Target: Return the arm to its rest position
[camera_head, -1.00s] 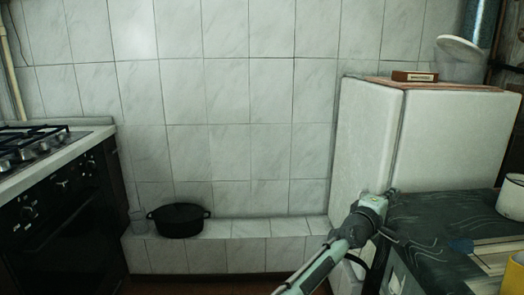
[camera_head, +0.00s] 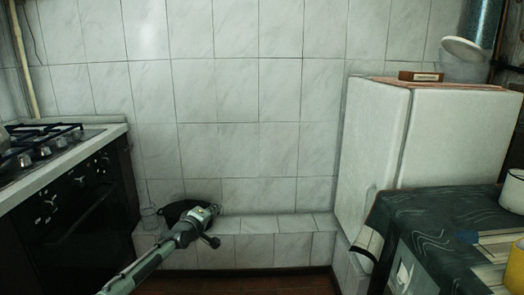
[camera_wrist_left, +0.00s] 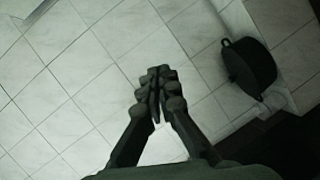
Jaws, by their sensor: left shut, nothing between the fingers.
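My left arm comes in from the lower left in the head view. My left gripper (camera_head: 208,218) is at its end, in front of the black pot (camera_head: 176,209) and covering part of it. In the left wrist view the fingers of this gripper (camera_wrist_left: 158,88) are together with nothing between them. The pot (camera_wrist_left: 247,68) shows there to the right of the fingers, clearly apart from them. My right gripper is not in view.
A black stove (camera_head: 75,215) is at left. A white fridge (camera_head: 455,140) and a cloth-covered table (camera_head: 425,228) with a white pot (camera_head: 513,190) are at right.

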